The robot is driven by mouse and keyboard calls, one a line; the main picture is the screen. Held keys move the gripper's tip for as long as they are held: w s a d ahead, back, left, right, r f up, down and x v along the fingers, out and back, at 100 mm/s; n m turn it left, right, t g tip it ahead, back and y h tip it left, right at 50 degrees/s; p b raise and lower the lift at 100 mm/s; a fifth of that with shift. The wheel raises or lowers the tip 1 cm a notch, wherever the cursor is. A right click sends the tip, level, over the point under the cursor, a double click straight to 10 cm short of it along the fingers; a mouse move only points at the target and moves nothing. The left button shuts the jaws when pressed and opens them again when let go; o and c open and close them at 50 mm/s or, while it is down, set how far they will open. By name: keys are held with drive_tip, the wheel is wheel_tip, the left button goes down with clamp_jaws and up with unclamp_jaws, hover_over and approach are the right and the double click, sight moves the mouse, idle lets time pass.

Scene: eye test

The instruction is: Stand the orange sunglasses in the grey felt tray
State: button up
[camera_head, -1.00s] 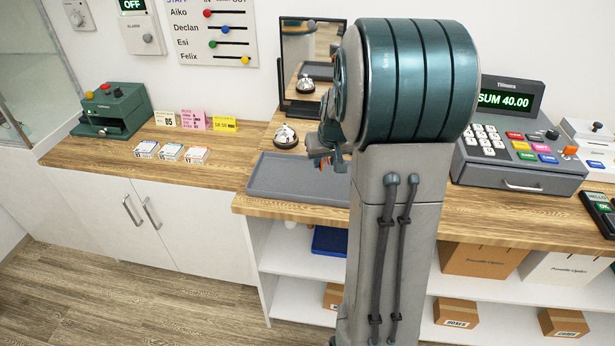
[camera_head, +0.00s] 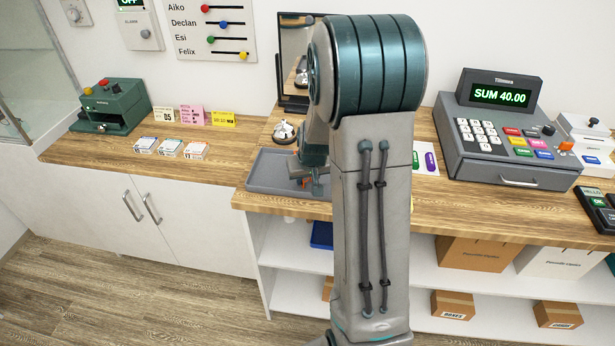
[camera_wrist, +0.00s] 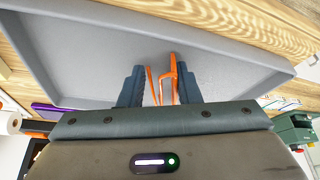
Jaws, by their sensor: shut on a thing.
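The grey felt tray (camera_head: 266,174) lies on the wooden counter, partly hidden behind my arm; its floor and walls fill much of the wrist view (camera_wrist: 75,62). My gripper (camera_head: 308,180) is low over the tray in the head view. In the wrist view my gripper (camera_wrist: 160,88) is shut on the orange sunglasses (camera_wrist: 172,70), whose thin orange parts show between the two dark fingers. The rest of the sunglasses is hidden by the gripper. I cannot tell whether they touch the tray floor.
A bell (camera_head: 284,132) and a mirror (camera_head: 300,60) stand behind the tray. A cash register (camera_head: 508,130) stands to the right. The counter's front edge runs close before the tray.

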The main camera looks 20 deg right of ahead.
drive_tip(key=o, duration=0.9)
drive_tip(key=shift+f, duration=0.1)
drive_tip(key=shift+o, duration=0.2)
drive_tip(key=shift+r, duration=0.45)
drive_tip(key=d+v, duration=0.1)
drive_tip(key=v, duration=0.9)
drive_tip(key=s+a+r+n, duration=0.1)
drive_tip(key=s+a+r, duration=0.1)
drive_tip(key=s+a, duration=0.4)
drive_tip(key=s+a+r+n+g+y, duration=0.1)
drive_tip(key=s+a, duration=0.6)
drive_tip(key=s, duration=0.7)
drive_tip(key=shift+s+r, duration=0.2)
drive_tip(key=shift+r, duration=0.3)
drive_tip(key=shift+a, duration=0.1)
